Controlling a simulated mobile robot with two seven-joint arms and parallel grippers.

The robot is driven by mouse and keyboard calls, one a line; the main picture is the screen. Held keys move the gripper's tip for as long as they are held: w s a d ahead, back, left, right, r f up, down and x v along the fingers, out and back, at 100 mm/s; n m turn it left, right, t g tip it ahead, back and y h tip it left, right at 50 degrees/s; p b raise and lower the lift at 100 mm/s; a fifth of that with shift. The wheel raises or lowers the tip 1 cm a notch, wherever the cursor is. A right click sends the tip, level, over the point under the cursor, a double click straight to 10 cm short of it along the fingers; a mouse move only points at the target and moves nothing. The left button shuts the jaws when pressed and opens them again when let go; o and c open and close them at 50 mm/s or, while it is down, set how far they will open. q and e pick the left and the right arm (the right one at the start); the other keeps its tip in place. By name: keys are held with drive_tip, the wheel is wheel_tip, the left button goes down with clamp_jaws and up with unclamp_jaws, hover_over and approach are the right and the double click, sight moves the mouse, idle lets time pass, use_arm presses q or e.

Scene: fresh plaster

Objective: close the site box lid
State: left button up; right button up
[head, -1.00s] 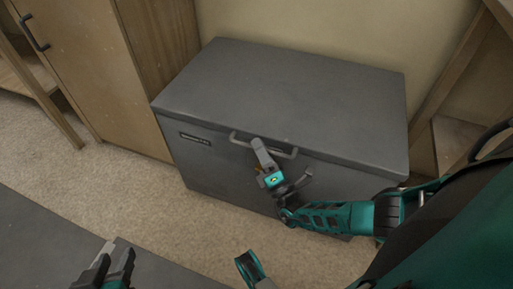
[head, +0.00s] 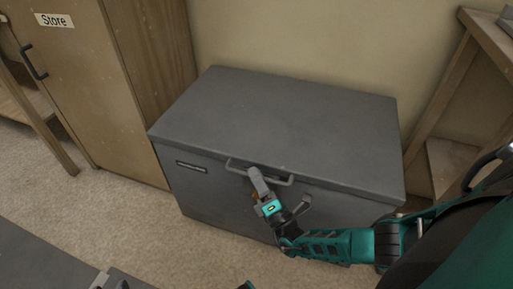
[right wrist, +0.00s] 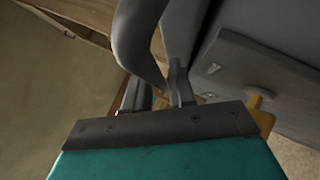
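The site box (head: 215,206) is a dark grey chest against the wall in the head view. Its lid (head: 290,115) lies down flat on the box, with no gap that I can see. A grey bar handle (head: 279,181) sits at the front edge. My right gripper (head: 256,174) is at this handle, its fingers overlapping the bar. In the right wrist view the two fingers (right wrist: 158,92) stand apart, with a curved grey bar by them; whether they touch it is unclear. My left gripper (head: 110,281) barely shows at the bottom edge, mostly cut off.
A wooden cabinet (head: 82,85) labelled "Store" stands close to the box on the left. A wooden shelf unit (head: 450,105) stands at the right. Carpet (head: 150,228) in front of the box is clear. A grey surface (head: 40,255) lies at the lower left.

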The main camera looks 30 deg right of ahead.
use_arm(q)
drive_tip(key=shift+y, duration=0.4)
drive_tip(key=r+p, duration=0.1)
drive_tip(key=p, duration=0.1)
drive_tip(key=a+r+p, duration=0.1)
drive_tip(key=r+p, duration=0.1)
drive_tip(key=p, duration=0.1)
drive_tip(key=s+a+r+p, duration=0.1)
drive_tip(key=r+p, duration=0.1)
drive_tip(key=p, duration=0.1)
drive_tip(key=shift+r, duration=0.1)
use_arm(e)
wheel_tip(320, 180, up, 20)
drive_tip(key=shift+a+f, duration=0.1)
